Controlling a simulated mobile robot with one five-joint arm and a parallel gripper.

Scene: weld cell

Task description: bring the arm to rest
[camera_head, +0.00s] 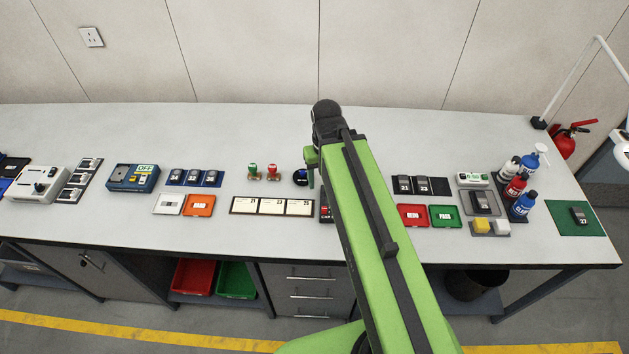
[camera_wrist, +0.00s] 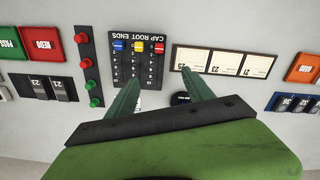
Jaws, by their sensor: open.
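My gripper (camera_wrist: 160,77) shows in the wrist view as two green fingers, spread apart with nothing between them. It points down over the workbench (camera_head: 120,230). A dark round item (camera_wrist: 180,98) sits beside the right finger, partly hidden.
Left of the arm are a card strip (camera_head: 271,206), an orange tray (camera_head: 199,205) and a blue OFF box (camera_head: 133,177). Right of it are red (camera_head: 412,215) and green (camera_head: 445,216) trays, bottles (camera_head: 523,204) and a green mat (camera_head: 575,228). The bench's back strip is mostly clear.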

